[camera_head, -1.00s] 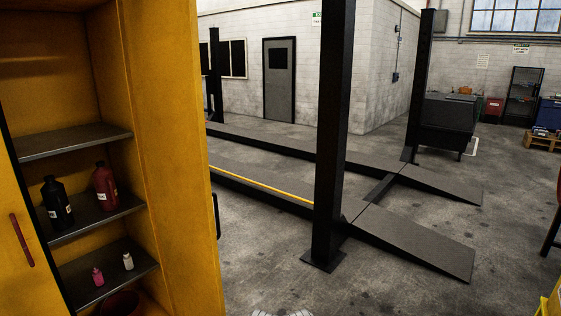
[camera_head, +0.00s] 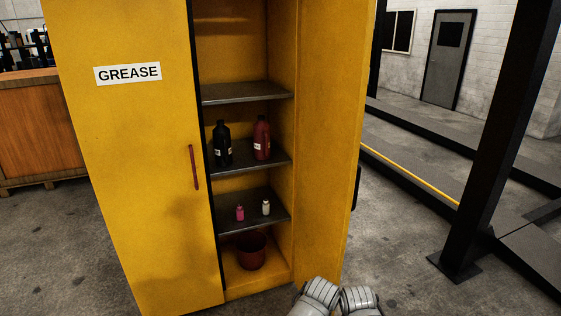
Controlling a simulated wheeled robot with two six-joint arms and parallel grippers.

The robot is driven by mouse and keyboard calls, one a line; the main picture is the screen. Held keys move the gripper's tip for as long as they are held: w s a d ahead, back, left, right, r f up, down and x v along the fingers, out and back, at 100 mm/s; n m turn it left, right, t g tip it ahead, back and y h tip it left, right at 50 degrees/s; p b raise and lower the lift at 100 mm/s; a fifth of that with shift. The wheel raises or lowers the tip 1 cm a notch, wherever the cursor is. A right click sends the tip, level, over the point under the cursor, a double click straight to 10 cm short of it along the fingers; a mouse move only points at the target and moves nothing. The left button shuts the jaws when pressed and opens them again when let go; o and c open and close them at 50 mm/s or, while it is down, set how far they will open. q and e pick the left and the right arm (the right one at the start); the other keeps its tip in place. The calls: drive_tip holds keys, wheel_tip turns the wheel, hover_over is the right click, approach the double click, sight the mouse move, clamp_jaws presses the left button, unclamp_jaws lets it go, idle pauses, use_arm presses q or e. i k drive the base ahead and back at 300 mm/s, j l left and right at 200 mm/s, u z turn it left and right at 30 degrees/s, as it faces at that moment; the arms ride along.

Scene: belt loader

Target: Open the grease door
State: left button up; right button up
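The yellow grease door (camera_head: 130,170) is shut over the left half of the yellow cabinet. It bears a white GREASE label (camera_head: 128,73) and a red vertical handle (camera_head: 194,167) near its right edge. Two grey rounded parts of my own body (camera_head: 335,299) show at the bottom edge, right of the cabinet's foot. I cannot tell which arm they belong to, and no gripper fingers show.
The cabinet's right half is open, its right door (camera_head: 357,150) swung out toward me. Its shelves hold a black bottle (camera_head: 222,144), a red bottle (camera_head: 262,138) and two small bottles; a red bucket (camera_head: 251,251) stands below. A black post (camera_head: 505,140) stands right. A wooden cabinet (camera_head: 38,125) stands left.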

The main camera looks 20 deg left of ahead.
sight(124, 68)
drive_tip(key=i+l+u, duration=0.1)
drive_tip(key=l+u, duration=0.25)
drive_tip(key=i+l+u, duration=0.1)
drive_tip(key=u, duration=0.3)
drive_tip(key=l+u, duration=0.55)
drive_tip(key=l, duration=0.65)
drive_tip(key=l+u, duration=0.2)
drive_tip(key=l, duration=0.6)
drive_tip(key=k+l+u, duration=0.2)
drive_tip(key=l, duration=1.45)
drive_tip(key=i+j, duration=0.55)
drive_tip(key=j, duration=0.15)
drive_tip(key=i+j, duration=0.55)
drive_tip(key=j, duration=0.2)
drive_tip(key=i+j+u, duration=0.1)
drive_tip(key=i+j, duration=0.4)
drive_tip(key=j, duration=0.2)
